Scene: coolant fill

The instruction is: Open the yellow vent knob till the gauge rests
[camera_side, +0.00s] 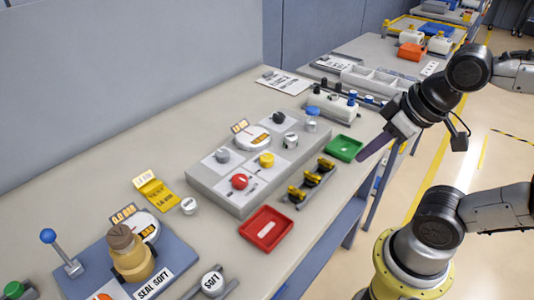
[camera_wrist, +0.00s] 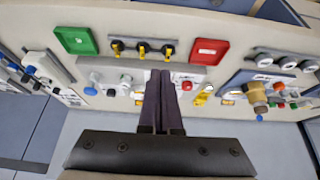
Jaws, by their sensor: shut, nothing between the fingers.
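The yellow knob (camera_side: 266,160) sits on the grey panel (camera_side: 222,198) in the side view, between a red knob (camera_side: 239,181) and white-topped knobs (camera_side: 290,140). A round white gauge (camera_side: 252,139) with a small upright tag stands behind it. Its reading is too small to make out. My gripper (camera_side: 362,156) is shut and empty, held in the air to the right of the panel near the green tray, apart from the knob. In the wrist view my closed fingers (camera_wrist: 160,73) cover the middle of the panel and hide part of the controls.
A green tray (camera_side: 345,148) and a red tray (camera_side: 266,229) lie along the front of the bench, with several yellow-and-black fittings (camera_side: 311,181) between them. A base with a brass valve (camera_side: 130,255) and a blue-ball lever (camera_side: 50,238) stands at the near left.

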